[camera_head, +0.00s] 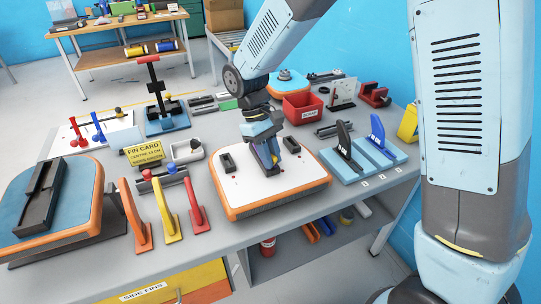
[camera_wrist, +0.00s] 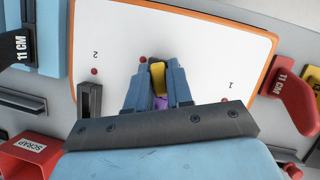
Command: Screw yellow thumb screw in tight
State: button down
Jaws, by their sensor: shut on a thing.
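The yellow thumb screw (camera_wrist: 157,76) shows in the wrist view between the two blue fingers of my gripper (camera_wrist: 158,88), which is shut on it. A purple part (camera_wrist: 161,103) shows just behind it between the fingers. In the head view my gripper (camera_head: 270,163) points down at the middle of the white board with orange edge (camera_head: 245,195). The board also shows in the wrist view (camera_wrist: 200,30). The screw's lower end and any hole under it are hidden, so I cannot tell how deep it sits.
Black fin boxes (camera_head: 228,162) (camera_head: 290,144) stand on the board on both sides of my gripper. Red, yellow and orange fins (camera_head: 167,212) stand to the left, black and blue fins (camera_head: 378,138) to the right. A red bin (camera_head: 303,108) stands behind.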

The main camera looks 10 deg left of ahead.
jog(key=shift+f, duration=0.1)
jog(key=m+g+y, duration=0.1)
jog(key=m, duration=0.2)
jog(key=shift+m, duration=0.3)
jog(key=shift+d, duration=0.1)
jog(key=m+y, duration=0.1)
jog(key=m, duration=0.2)
jog(key=shift+g, duration=0.4)
jog(key=m+y, duration=0.1)
jog(key=m, duration=0.2)
jog(key=shift+m+y, duration=0.3)
jog(key=shift+m, duration=0.1)
jog(key=shift+d+m+y, duration=0.1)
jog(key=shift+m+y, duration=0.5)
jog(key=shift+m, duration=1.1)
